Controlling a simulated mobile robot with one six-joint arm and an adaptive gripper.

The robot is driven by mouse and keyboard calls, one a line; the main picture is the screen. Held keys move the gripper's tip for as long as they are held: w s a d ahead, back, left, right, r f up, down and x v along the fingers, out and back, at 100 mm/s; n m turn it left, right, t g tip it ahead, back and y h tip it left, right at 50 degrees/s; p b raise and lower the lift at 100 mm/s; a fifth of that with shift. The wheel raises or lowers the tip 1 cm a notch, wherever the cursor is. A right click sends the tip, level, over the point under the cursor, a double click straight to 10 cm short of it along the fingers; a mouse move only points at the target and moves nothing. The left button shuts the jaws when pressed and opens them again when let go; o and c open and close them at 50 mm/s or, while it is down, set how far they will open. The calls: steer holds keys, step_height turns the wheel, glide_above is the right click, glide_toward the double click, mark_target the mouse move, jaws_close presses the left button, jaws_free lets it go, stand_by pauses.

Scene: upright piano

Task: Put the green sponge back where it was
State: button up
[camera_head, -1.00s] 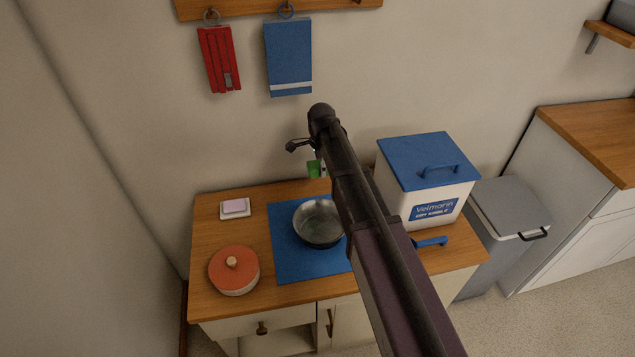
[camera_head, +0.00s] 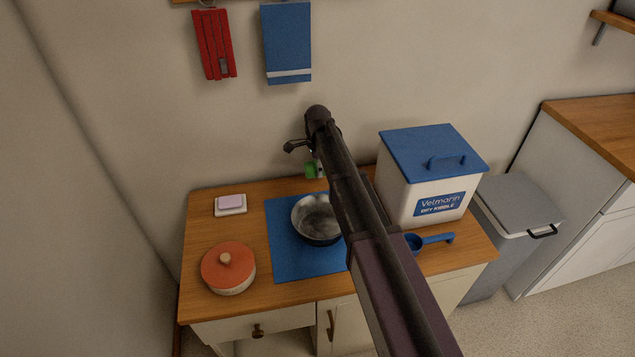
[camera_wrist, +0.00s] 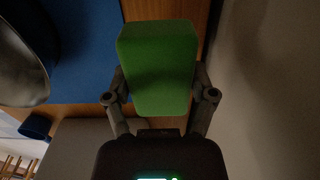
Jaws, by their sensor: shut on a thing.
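The green sponge (camera_wrist: 158,65) is a block held between the two fingers of my gripper (camera_wrist: 160,97) in the wrist view. My gripper is shut on it. In the head view only a small part of the sponge (camera_head: 312,170) shows beside my arm, near the back edge of the wooden counter (camera_head: 235,240), behind the metal bowl. Most of my gripper is hidden behind my arm there. I cannot tell whether the sponge touches the counter.
A metal bowl (camera_head: 317,222) stands on a blue mat (camera_head: 285,262). A soap on a white dish (camera_head: 230,204) and a red-lidded pot (camera_head: 228,270) are at left. A white bin with blue lid (camera_head: 432,180) and a blue scoop (camera_head: 432,240) are at right.

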mark_target(318, 183)
steer(key=shift+f, duration=0.1)
stand_by(0.3)
step_height(318, 183, down, 4)
steer(key=b, duration=0.4)
steer(key=shift+f, duration=0.15)
steer(key=shift+w+a+f+b, duration=0.1)
steer(key=shift+w+f+b, duration=0.15)
steer(key=shift+b, duration=0.15)
steer(key=shift+f, duration=0.15)
steer(key=o, duration=0.9)
steer(key=shift+r, duration=0.25)
step_height(318, 183, up, 7)
steer(key=p, duration=0.7)
steer(key=shift+r, duration=0.2)
